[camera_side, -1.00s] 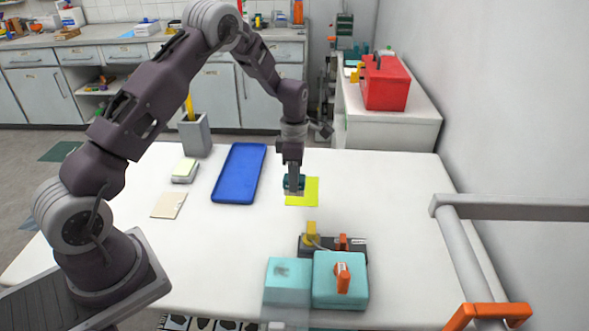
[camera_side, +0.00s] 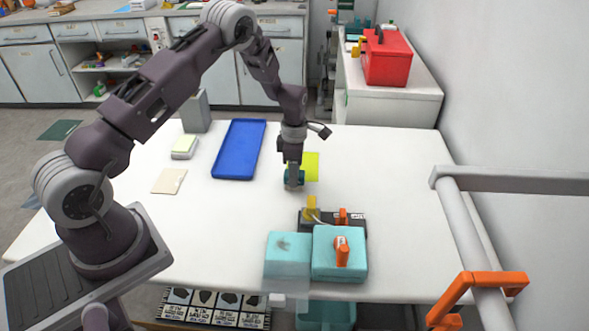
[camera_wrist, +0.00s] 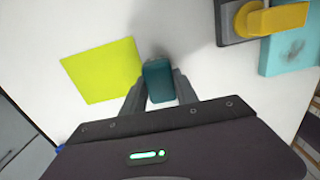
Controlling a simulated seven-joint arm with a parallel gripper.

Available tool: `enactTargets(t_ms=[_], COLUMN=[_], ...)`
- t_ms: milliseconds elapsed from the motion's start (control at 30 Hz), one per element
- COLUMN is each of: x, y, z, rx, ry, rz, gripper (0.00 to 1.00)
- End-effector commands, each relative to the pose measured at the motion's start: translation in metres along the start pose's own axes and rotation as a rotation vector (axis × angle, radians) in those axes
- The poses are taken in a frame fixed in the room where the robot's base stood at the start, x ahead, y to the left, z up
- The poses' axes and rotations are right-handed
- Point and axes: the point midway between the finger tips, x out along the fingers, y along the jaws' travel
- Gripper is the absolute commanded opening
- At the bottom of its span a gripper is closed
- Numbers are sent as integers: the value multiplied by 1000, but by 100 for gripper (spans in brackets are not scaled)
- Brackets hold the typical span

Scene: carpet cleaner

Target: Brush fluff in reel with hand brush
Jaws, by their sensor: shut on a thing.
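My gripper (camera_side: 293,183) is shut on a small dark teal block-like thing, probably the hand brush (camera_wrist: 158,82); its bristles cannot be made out. I hold it over the white table, beside a yellow-green square (camera_side: 312,166). The carpet cleaner's light teal body (camera_side: 328,262) stands at the front of the table, with orange and yellow handles and a dark base. A grey fluff patch (camera_side: 283,244) shows on its left teal part, and also in the wrist view (camera_wrist: 294,49). My gripper is apart from the cleaner, behind it in the side view.
A blue tray (camera_side: 238,150), a pale card (camera_side: 169,181), a stack of pads (camera_side: 184,147) and a grey holder (camera_side: 196,112) lie to the left. A grey rail with an orange handle (camera_side: 490,285) runs along the right. The table right of my gripper is clear.

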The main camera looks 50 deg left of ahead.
Motion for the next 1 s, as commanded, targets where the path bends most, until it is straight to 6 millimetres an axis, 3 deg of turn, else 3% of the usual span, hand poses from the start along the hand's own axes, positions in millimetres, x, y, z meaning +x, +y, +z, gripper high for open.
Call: enactTargets(t_ms=[933,967,1000], x=[5,5,5], y=[0,0,0], z=[0,0,0], rx=[-1,-1,-1], ry=[0,0,0], rz=[0,0,0], gripper=[0,37,45])
